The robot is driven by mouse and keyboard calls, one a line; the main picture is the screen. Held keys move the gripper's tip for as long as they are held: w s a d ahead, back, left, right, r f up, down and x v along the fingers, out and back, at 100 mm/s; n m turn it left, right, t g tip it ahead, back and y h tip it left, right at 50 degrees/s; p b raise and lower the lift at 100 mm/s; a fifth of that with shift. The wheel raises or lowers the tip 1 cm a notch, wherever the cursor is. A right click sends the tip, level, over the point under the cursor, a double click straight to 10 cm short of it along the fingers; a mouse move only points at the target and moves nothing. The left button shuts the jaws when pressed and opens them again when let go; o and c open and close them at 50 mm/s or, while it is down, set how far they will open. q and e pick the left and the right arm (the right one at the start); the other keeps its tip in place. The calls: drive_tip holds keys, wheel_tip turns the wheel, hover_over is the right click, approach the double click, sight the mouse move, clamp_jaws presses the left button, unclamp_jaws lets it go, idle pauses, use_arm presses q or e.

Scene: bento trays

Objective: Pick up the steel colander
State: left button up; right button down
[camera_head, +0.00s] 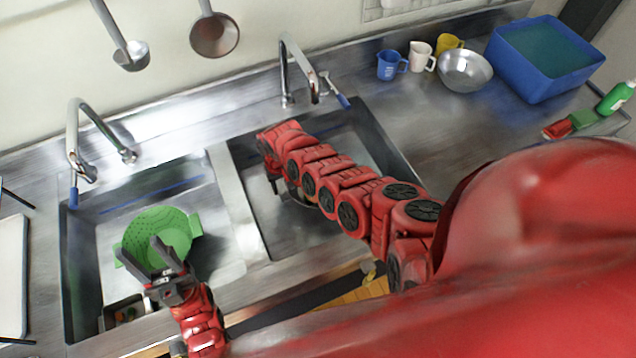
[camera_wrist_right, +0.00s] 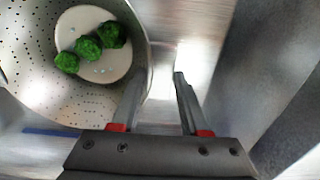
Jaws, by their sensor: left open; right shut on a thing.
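The steel colander (camera_wrist_right: 28,62) fills the upper left of the right wrist view, its wall dotted with holes. Inside it are a whitish round piece (camera_wrist_right: 88,20) and several green broccoli-like florets (camera_wrist_right: 88,47). My right gripper (camera_wrist_right: 160,88) is shut on the colander's rim, at its right side in that view. In the head view my right arm reaches into the right sink and hides most of the colander; a small part shows beside the wrist. My left gripper (camera_head: 143,250) is open and empty above the left sink, in front of a green colander (camera_head: 160,232).
The right sink (camera_head: 385,150) has steel walls around my right gripper. Its faucet (camera_head: 284,62) stands behind it. The left sink (camera_head: 82,285) holds the green colander. Mugs, a steel bowl (camera_head: 465,72) and a blue tub (camera_head: 515,72) stand at the back right.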

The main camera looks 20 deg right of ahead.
drive_tip(key=shift+r, duration=0.15)
drive_tip(key=shift+r+p, duration=0.3)
drive_tip(key=shift+r, duration=0.25)
wheel_tip(320, 180, up, 9)
drive_tip(key=b, duration=0.1)
drive_tip(key=shift+f, duration=0.2)
drive_tip(key=c, duration=0.9)
unclamp_jaws()
clamp_jaws()
